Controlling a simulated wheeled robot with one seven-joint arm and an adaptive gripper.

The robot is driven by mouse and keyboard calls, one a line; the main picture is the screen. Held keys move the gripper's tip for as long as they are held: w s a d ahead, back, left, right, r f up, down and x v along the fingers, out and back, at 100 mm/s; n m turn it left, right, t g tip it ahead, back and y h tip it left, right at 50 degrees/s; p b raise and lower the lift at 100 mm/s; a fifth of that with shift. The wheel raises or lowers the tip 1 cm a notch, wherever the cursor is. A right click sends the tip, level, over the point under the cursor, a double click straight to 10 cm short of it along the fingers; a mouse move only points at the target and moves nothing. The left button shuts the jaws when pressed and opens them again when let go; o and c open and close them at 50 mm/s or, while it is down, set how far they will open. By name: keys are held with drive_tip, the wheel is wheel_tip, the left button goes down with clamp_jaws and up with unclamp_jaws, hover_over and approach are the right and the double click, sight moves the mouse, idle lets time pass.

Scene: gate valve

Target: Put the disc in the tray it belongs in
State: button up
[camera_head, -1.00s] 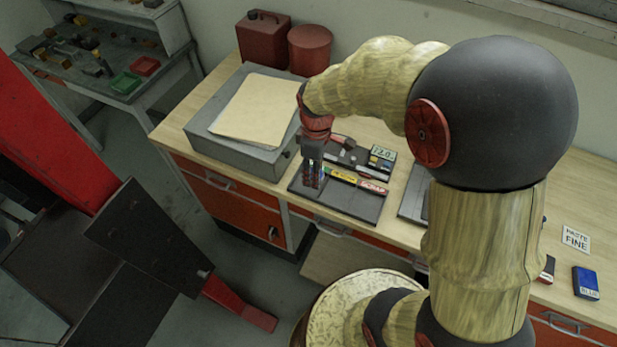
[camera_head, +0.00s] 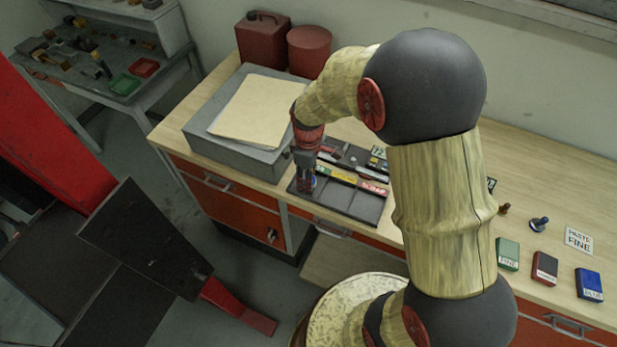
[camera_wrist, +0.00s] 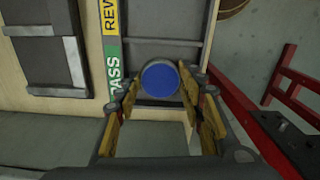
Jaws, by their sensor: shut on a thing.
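The blue disc (camera_wrist: 160,80) is face-up between the fingertips of my gripper (camera_wrist: 160,90) in the wrist view. My gripper is shut on it. In the head view my gripper (camera_head: 305,183) is low over the left front part of a dark grey sorting tray (camera_head: 355,207). The tray has a label strip: green PASS (camera_wrist: 113,70), yellow (camera_head: 343,176) beginning REV, and red (camera_head: 374,188). In the wrist view the disc is over the grey compartment beside the PASS label. I cannot tell whether the disc touches the tray floor.
A grey box with a folder (camera_head: 255,108) stands left of the tray. A red can (camera_head: 264,40) and red canister (camera_head: 310,50) are behind. Green (camera_head: 508,254), dark red (camera_head: 544,267) and blue (camera_head: 589,284) blocks and a PASTE FINE card (camera_head: 579,240) lie at right.

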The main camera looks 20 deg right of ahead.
drive_tip(key=shift+f, duration=0.15)
drive_tip(key=o, duration=1.2)
drive_tip(key=shift+c, duration=0.2)
drive_tip(key=s+r+m+t+p, duration=0.1)
drive_tip(key=s+r+m, duration=0.15)
drive_tip(key=r, duration=0.85)
drive_tip(key=s+r+m+t+p, duration=0.15)
drive_tip(key=s+r, duration=0.25)
drive_tip(key=r, duration=0.8)
drive_tip(key=s+r+m+t, duration=0.1)
drive_tip(key=s+r+m, duration=0.2)
drive_tip(key=s, duration=0.3)
drive_tip(key=s+r+m+t, duration=0.2)
drive_tip(key=s+r+m, duration=0.1)
drive_tip(key=s, duration=0.4)
drive_tip(key=shift+b, duration=0.45)
